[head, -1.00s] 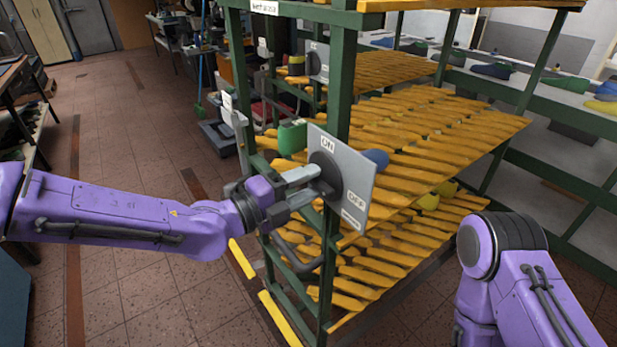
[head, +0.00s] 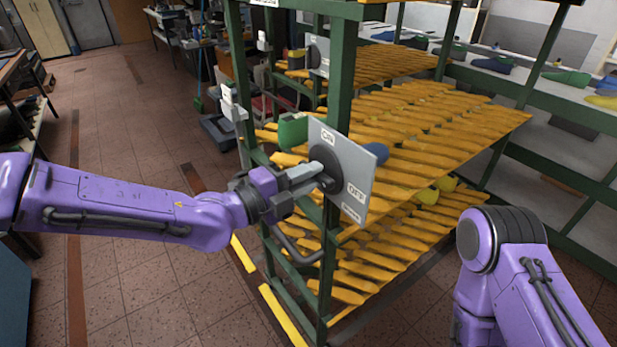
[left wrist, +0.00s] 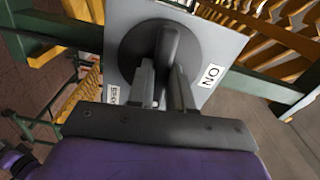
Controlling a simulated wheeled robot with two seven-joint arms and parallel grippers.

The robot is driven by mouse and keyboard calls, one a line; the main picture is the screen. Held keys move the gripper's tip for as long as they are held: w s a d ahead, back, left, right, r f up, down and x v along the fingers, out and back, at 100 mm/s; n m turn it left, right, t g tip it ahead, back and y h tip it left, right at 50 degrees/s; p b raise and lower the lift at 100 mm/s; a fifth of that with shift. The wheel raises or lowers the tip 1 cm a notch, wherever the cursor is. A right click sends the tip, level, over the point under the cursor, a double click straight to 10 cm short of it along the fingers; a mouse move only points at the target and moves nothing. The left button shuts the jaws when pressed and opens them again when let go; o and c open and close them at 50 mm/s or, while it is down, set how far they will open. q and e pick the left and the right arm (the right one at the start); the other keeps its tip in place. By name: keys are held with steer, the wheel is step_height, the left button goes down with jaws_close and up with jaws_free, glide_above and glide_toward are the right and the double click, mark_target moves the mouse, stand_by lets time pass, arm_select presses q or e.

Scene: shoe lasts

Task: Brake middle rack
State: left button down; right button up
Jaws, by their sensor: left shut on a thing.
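A grey square plate (head: 361,150) with ON and OFF labels is mounted at the near corner post of the rack (head: 340,85), beside its middle slatted shelf (head: 430,120). A dark round knob (head: 327,185) with a raised ridge sits on the plate; it also shows in the left wrist view (left wrist: 155,45). My left gripper (head: 312,175) is shut on the knob's ridge, one finger on each side, as the left wrist view shows (left wrist: 163,85). The gripper body hides part of the plate there. My right arm shows at the lower right; its gripper is out of view.
A similar plate (head: 318,58) is farther back by the upper shelf, and a small box (head: 232,103) is on the left post. Shoe lasts lie on the racks and on a grey shelf (head: 480,70) behind. The tiled floor (head: 130,140) at left is clear.

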arm_select(q)
steer(key=n+p, duration=0.1)
steer(key=n, duration=1.5)
steer(key=shift+n+p, duration=0.3)
steer(key=shift+p, duration=0.1)
stand_by(0.3)
steer(key=c, duration=1)
jaws_free()
